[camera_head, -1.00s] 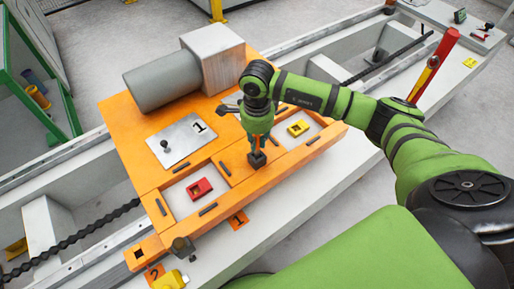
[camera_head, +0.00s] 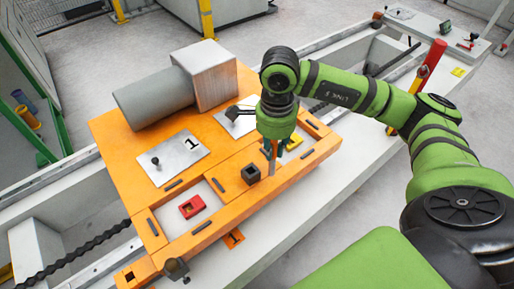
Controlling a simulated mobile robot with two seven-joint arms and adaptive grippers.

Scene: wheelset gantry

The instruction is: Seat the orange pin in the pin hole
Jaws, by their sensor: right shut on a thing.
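My right gripper (camera_head: 271,155) points down over the orange fixture plate (camera_head: 115,135). It is shut on a slim orange-brown piece, which looks like the orange pin (camera_head: 268,148); the fingers hide much of it. A black square block (camera_head: 251,174) with a dark opening in its top stands on the plate just left of and below the fingertips. The gripper looks apart from this block. A dark square hole (camera_head: 129,276) shows at the plate's front left corner. I cannot tell which opening is the pin hole. My left gripper is not in view.
A grey cylinder (camera_head: 155,97) with a pale block (camera_head: 212,72) lies at the back of the plate. A red block (camera_head: 192,206) sits in a recess; a yellow block (camera_head: 294,141) is partly hidden behind the gripper. A knobbed metal plate marked 1 (camera_head: 172,157) lies left.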

